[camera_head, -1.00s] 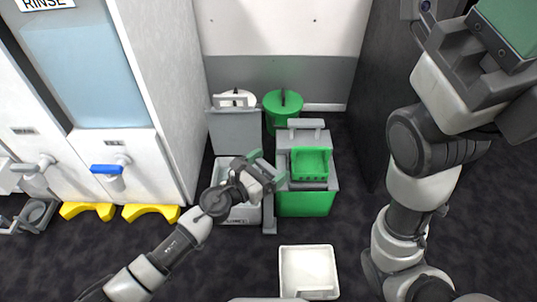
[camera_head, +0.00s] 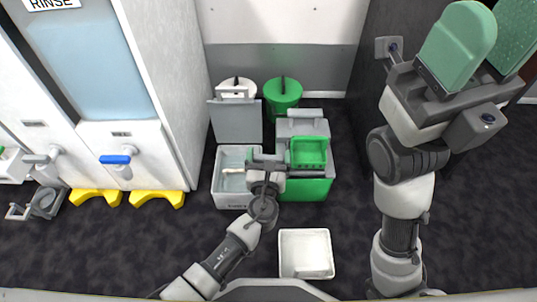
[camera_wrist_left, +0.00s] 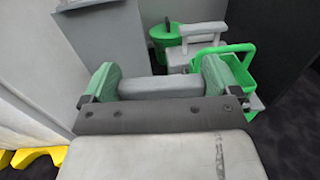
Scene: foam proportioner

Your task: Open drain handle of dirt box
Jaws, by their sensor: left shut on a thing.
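The dirt box appears to be the open white box (camera_head: 230,183) left of centre in the head view, with its grey lid (camera_head: 236,122) raised behind it. My left gripper (camera_head: 266,160) is at its right side, between it and the green bucket. In the left wrist view, the green finger pads of my left gripper (camera_wrist_left: 160,82) are shut on a grey handle bar (camera_wrist_left: 160,86), which spans from pad to pad. I take this bar for the drain handle; the gripper hides it in the head view. My right gripper (camera_head: 490,45) is open and empty, raised at the upper right.
A green and grey bucket (camera_head: 312,188) with a green basket (camera_head: 308,152) stands right of my left gripper. An empty white tray (camera_head: 306,254) lies in front. Round white and green (camera_head: 282,98) buckets stand behind. A rinse cabinet (camera_head: 125,150) with yellow feet is left.

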